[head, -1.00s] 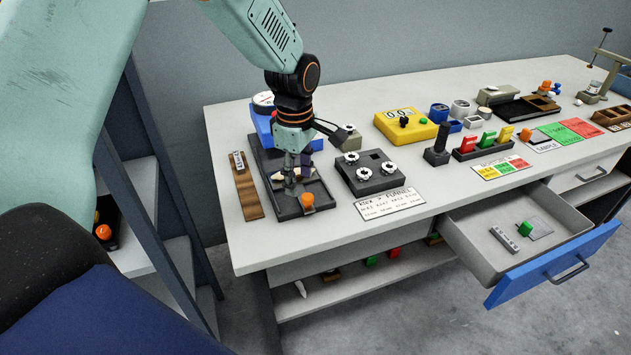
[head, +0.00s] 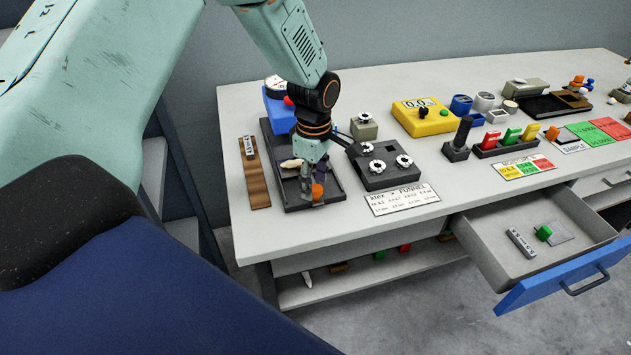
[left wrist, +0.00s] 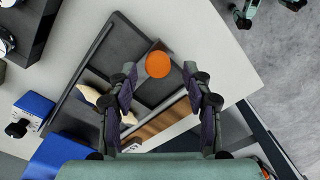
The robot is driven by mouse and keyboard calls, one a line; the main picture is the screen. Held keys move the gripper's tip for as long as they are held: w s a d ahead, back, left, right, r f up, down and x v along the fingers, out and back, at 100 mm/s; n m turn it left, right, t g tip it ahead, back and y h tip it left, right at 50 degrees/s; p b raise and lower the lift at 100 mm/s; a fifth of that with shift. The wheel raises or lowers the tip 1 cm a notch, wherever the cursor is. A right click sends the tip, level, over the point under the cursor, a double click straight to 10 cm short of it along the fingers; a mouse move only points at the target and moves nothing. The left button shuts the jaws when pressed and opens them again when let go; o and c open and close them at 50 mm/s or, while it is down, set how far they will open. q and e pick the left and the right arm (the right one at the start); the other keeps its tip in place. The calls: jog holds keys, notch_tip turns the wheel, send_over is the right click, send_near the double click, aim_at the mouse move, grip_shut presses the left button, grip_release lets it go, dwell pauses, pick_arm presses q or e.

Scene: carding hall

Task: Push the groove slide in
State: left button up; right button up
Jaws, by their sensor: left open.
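The dark groove block (head: 337,184) lies near the bench's left end, with a pale cream tuft (head: 291,163) on it. The slide's orange knob (head: 318,190) is at the block's front end. In the left wrist view the knob (left wrist: 158,64) shows round between the fingertips, and the block (left wrist: 122,52) lies under them. My left gripper (head: 311,194) is open and points down at the knob, one finger on each side. Whether the fingers touch the knob cannot be told. The slide's bar is mostly hidden. My right gripper is not in view.
A wooden strip (head: 257,184) lies left of the block. A dark block with round white parts (head: 388,180) and a label card (head: 402,199) are close on the right. A blue scale (head: 279,109) stands behind. The blue-fronted drawer (head: 558,283) is open at the right.

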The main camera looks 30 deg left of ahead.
pick_arm(q)
jog(key=shift+w+f, duration=0.1)
jog(key=shift+f, duration=0.3)
jog(key=shift+d+f, duration=0.1)
jog(key=shift+d, duration=0.1)
jog(key=shift+a, duration=0.1)
jog(key=c, duration=0.3)
jog(key=shift+w, duration=0.1)
grip_shut()
